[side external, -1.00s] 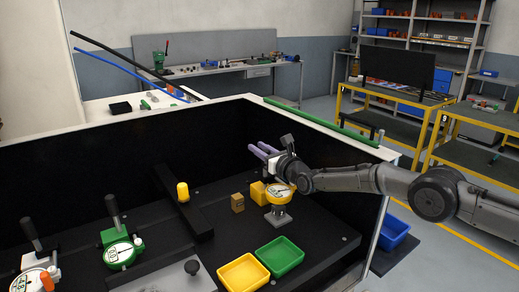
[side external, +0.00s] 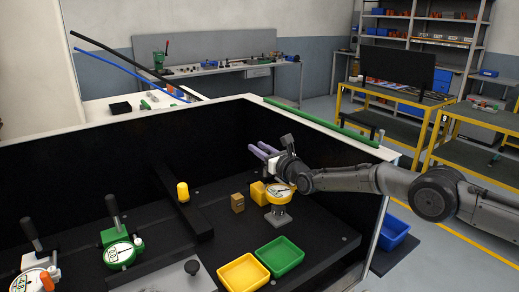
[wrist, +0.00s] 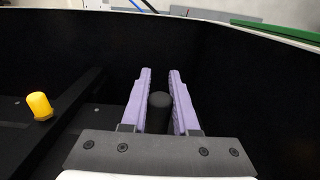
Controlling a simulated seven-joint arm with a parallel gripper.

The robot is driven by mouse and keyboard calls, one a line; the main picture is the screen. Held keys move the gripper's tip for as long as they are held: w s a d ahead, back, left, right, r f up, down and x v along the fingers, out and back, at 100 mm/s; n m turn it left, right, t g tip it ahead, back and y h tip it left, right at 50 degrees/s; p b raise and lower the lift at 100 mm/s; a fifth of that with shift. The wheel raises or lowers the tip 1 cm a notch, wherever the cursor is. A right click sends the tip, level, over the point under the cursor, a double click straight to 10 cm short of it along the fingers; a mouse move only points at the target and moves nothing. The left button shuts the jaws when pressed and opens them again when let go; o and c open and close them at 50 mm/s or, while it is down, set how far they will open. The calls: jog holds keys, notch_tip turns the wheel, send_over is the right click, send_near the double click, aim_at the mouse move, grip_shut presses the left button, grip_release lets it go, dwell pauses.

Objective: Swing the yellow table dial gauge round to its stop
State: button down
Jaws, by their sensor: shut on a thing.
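The yellow table dial gauge (side external: 277,198) stands at the right end of the dark bench in the side view, its round face turned up on a grey base. A yellow block (side external: 258,194) shows right beside its face. My gripper (side external: 263,152) is above and behind the gauge, its purple fingers pointing to the back left. In the wrist view my gripper (wrist: 160,73) has its two fingers on either side of a black round handle (wrist: 159,101). The handle's lower part is hidden, and the side view does not show how it joins the gauge.
A brass block (side external: 238,203) stands left of the gauge. A yellow knob (side external: 182,192) sits on a black bar. Yellow (side external: 243,273) and green (side external: 279,256) trays lie in front. Green (side external: 119,254) and white (side external: 38,280) gauges with upright black handles stand left. Dark walls enclose the back.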

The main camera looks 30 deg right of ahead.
aim_at(268, 150)
jog(key=shift+m+h, duration=0.6)
jog(key=shift+h, duration=0.3)
jog(key=d+m+g+h, duration=0.1)
jog(key=m+g+h, duration=0.2)
jog(key=h, duration=0.1)
jog(key=s+m+g+h, duration=0.1)
jog(key=m+g+h, duration=0.2)
jog(key=m+h, duration=0.1)
jog(key=d+m+g+h, duration=0.1)
jog(key=m+g+h, duration=0.2)
jog(key=h, duration=0.3)
jog(key=shift+s+d+f+m+g, duration=0.1)
jog(key=shift+s+d+m+g, duration=0.25)
jog(key=shift+m, duration=0.35)
jog(key=shift+s+d+m+g+h, duration=0.15)
jog(key=shift+m+g+h, duration=0.55)
jog(key=shift+g, duration=0.55)
jog(key=shift+s+d+r+m+g, duration=0.1)
jog(key=shift+s+r+m+g, duration=0.1)
jog(key=shift+m+g, duration=0.45)
jog(key=c, duration=0.7)
grip_release()
